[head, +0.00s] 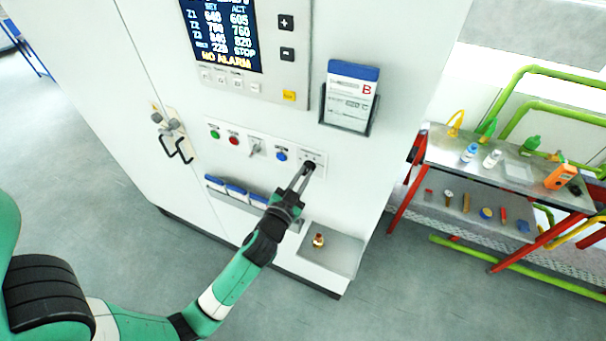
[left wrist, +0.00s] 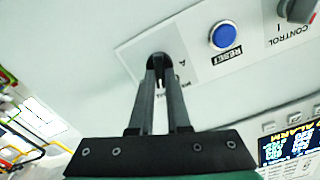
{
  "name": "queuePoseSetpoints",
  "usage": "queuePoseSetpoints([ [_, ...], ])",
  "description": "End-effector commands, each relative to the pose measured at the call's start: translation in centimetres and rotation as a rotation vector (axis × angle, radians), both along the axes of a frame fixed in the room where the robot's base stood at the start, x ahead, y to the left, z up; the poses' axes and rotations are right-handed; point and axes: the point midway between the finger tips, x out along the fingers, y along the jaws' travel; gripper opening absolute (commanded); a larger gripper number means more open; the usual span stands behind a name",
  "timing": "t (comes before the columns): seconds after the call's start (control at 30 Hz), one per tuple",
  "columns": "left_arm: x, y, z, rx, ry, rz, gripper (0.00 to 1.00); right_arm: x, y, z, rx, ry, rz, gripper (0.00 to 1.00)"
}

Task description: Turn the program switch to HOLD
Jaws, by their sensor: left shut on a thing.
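The program switch (head: 309,165) is a black knob at the right end of the row of controls on the white cabinet. It also shows in the left wrist view (left wrist: 158,61), partly covered by the fingers. My left gripper (head: 305,172) reaches up to it from below, and in the left wrist view its fingertips (left wrist: 159,74) are shut on the knob. The label beside the knob is only partly readable, so I cannot tell which position it points to. My right gripper is in neither view.
A blue button (head: 281,156) sits left of the switch, then a grey control switch (head: 255,149), a red button (head: 234,141) and a green button (head: 214,134). A small shelf (head: 335,250) with a brass part (head: 318,240) juts out below. A card holder (head: 349,97) hangs above.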

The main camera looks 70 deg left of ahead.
Motion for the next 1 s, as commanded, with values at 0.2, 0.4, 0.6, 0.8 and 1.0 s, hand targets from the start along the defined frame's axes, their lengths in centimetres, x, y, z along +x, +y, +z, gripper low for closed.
queuePoseSetpoints([
  [0.2, 0.1, -0.1, 0.1, 0.153, 0.135, -0.001, 0.00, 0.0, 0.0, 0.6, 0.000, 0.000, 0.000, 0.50],
  [0.4, 0.1, -0.1, 0.1, 0.296, 0.259, -0.001, 0.00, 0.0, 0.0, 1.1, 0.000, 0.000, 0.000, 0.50],
  [0.6, 0.2, -0.2, 0.0, 0.425, 0.374, 0.000, 0.00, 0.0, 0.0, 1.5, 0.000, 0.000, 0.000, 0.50],
  [0.8, 0.2, -0.2, -0.1, 0.524, 0.461, -0.001, 0.00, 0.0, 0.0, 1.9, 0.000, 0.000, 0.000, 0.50],
  [1.0, 0.2, -0.2, -0.2, 0.586, 0.515, -0.001, 0.00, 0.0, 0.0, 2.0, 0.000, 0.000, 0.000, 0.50],
])
